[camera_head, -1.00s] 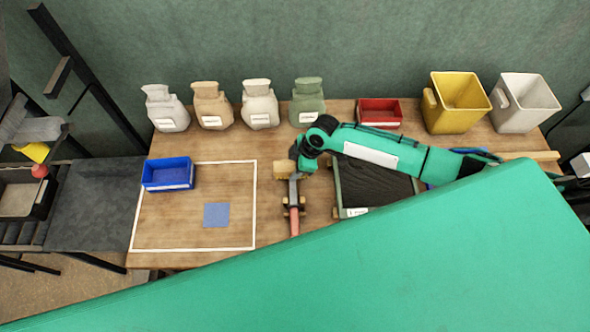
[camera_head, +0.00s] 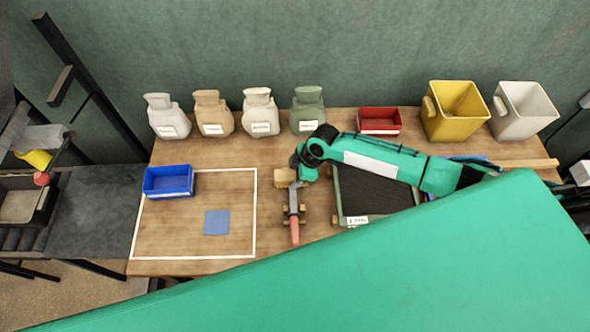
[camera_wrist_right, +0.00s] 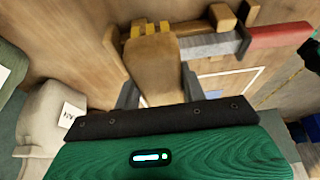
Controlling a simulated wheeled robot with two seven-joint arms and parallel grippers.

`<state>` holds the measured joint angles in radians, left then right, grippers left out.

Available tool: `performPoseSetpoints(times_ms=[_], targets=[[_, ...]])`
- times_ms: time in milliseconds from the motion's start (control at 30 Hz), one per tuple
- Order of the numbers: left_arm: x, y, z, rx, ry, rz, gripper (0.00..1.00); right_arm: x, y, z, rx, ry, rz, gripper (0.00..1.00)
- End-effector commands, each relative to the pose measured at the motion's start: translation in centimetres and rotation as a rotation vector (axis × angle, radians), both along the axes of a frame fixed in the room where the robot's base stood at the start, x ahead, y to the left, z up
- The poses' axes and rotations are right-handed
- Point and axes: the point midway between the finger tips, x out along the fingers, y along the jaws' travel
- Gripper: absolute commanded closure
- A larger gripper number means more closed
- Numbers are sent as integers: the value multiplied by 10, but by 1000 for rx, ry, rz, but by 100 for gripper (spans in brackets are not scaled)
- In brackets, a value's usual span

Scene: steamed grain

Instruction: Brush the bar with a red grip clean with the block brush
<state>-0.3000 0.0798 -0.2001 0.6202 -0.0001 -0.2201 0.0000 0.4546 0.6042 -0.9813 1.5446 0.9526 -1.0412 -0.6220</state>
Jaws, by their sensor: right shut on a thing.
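My right gripper (camera_head: 300,168) is shut on the block brush (camera_head: 285,176), a wooden block that also shows in the right wrist view (camera_wrist_right: 155,68), with yellow bristles (camera_wrist_right: 150,28) at its far end. The bar (camera_head: 293,202) is grey with a red grip (camera_head: 295,231) pointing towards the front. It lies across wooden supports (camera_head: 302,210). The brush is at the bar's far end; in the right wrist view it overlaps the grey part of the bar (camera_wrist_right: 212,46). I cannot tell whether the bristles touch it. My left gripper is not in view.
A dark-filled tray (camera_head: 352,222) stands right of the bar, under my right arm. A white outline left of it holds a blue bin (camera_head: 168,181) and a blue square (camera_head: 216,222). Sacks, a red bin (camera_head: 379,121), a yellow bucket (camera_head: 455,110) and a white bucket (camera_head: 523,110) line the back.

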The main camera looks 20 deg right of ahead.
Motion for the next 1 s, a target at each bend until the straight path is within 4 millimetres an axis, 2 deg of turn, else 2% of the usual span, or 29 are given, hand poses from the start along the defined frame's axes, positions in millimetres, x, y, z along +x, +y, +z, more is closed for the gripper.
performPoseSetpoints(times_ms=[1000], targets=[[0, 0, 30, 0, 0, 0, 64, -50, 14, -2, -2, 5, 2, 77]])
